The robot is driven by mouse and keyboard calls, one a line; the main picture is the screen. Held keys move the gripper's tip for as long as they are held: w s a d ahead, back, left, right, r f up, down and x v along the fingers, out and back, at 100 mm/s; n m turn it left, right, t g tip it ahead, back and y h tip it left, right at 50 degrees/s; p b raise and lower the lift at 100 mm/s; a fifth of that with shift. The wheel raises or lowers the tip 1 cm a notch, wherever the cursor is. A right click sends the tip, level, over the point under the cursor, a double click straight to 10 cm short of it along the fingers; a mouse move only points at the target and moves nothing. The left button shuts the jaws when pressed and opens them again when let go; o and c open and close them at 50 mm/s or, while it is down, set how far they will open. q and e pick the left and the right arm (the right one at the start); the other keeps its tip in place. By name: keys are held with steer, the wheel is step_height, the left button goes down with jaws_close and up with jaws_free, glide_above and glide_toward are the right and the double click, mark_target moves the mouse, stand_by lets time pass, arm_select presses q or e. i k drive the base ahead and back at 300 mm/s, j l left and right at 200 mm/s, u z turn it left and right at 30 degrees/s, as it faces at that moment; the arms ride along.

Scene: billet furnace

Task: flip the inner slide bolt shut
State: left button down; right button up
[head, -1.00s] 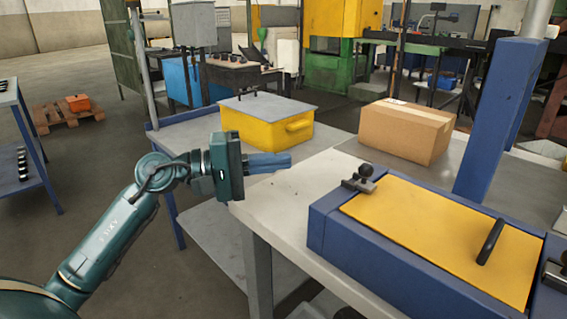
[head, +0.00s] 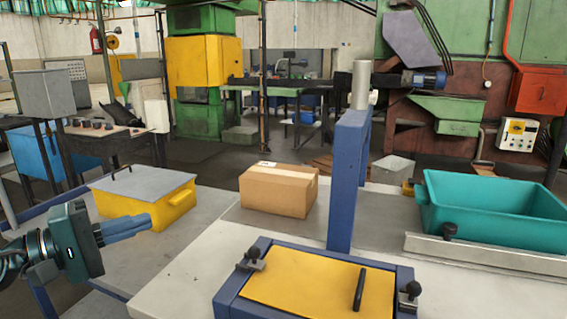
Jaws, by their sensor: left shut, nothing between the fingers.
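A blue box (head: 228,302) with a yellow lid (head: 300,278) stands on the pale worktop in the lower middle. A black bar handle (head: 360,290) stands on the lid. A small grey slide bolt with a black knob (head: 250,259) sits at the lid's left edge. A similar bolt with a black knob (head: 409,295) sits at its right edge. I cannot tell which one is the inner bolt, or whether either is shut. My left gripper (head: 148,223) is shut and empty, well left of the box and apart from both bolts. My right gripper is out of view.
A blue post (head: 346,190) rises just behind the box. A cardboard box (head: 278,190) and a yellow case with a grey lid (head: 160,208) stand behind. A teal bin (head: 490,212) is at the right. The worktop left of the blue box is clear.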

mark_target(413, 289)
steer(key=k+j, duration=0.2)
steer(key=j, duration=0.15)
steer(key=k+j, duration=0.15)
steer(key=j, duration=0.15)
steer(key=k+j, duration=0.2)
steer(key=j, duration=0.15)
